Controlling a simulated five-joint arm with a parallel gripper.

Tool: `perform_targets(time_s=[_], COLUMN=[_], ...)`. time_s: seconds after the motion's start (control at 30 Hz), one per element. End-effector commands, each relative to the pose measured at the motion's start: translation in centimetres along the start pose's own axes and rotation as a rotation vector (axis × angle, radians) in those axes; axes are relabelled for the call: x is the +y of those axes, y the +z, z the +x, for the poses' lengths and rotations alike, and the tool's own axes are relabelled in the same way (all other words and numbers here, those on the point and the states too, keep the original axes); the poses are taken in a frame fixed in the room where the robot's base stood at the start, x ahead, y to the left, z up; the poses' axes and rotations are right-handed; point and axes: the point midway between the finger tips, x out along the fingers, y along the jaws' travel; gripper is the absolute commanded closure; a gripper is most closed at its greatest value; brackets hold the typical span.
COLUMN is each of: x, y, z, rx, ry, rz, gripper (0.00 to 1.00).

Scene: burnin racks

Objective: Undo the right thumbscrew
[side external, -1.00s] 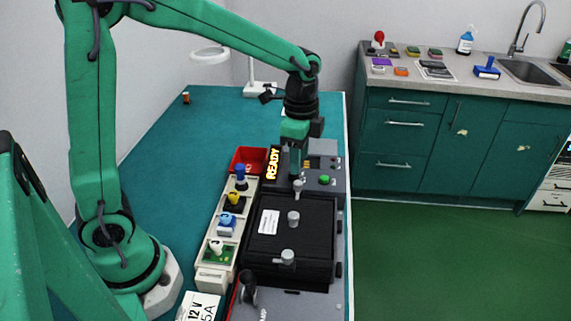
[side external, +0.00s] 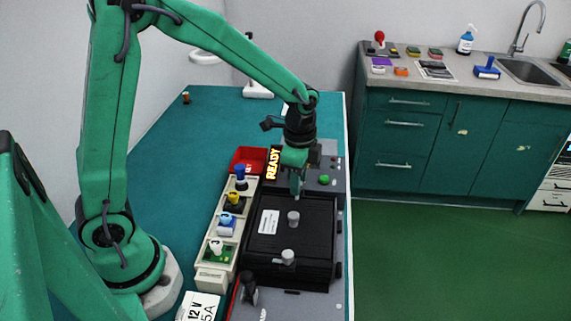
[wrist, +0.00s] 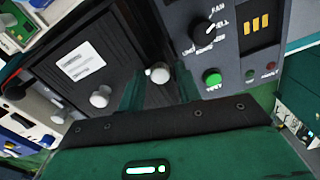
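A black lid (side external: 265,248) with a white label carries three pale knobs, the thumbscrews. The near knob (side external: 287,257) and the middle knob (side external: 293,218) show in the side view. The far one, rightmost in the wrist view (wrist: 158,73), is hidden by my gripper (side external: 297,190) in the side view. In the wrist view my gripper (wrist: 159,82) is open, its two green fingers on either side of that knob with gaps to it.
Beyond the lid is a grey control panel with a green button (side external: 324,180), a dial (wrist: 205,32) and a lit READY sign (side external: 272,164). A pale rack (side external: 216,270) with coloured modules runs along the left. A red bin (side external: 240,156) stands at its far end.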

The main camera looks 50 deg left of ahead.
Motion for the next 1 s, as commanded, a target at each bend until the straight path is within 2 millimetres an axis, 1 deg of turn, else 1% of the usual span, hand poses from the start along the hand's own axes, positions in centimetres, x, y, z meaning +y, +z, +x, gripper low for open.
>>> perform_targets(time_s=[0.03, 0.13, 0.17, 0.43, 0.63, 0.87, 1.0], x=[-0.01, -0.01, -0.01, -0.01, -0.01, -0.01, -0.02], y=[0.00, -0.01, -0.01, -0.01, -0.02, -0.02, -0.03], z=[-0.02, -0.03, -0.03, -0.06, -0.07, -0.09, -0.10], rx=[0.000, 0.000, 0.000, 0.000, 0.000, 0.001, 0.001], ry=[0.000, 0.000, 0.000, -0.001, -0.001, -0.001, -0.001], rz=[0.000, 0.000, 0.000, -0.012, -0.064, -0.197, -0.312], gripper=[0.76, 0.96, 1.00, 1.00, 1.00, 1.00, 1.00])
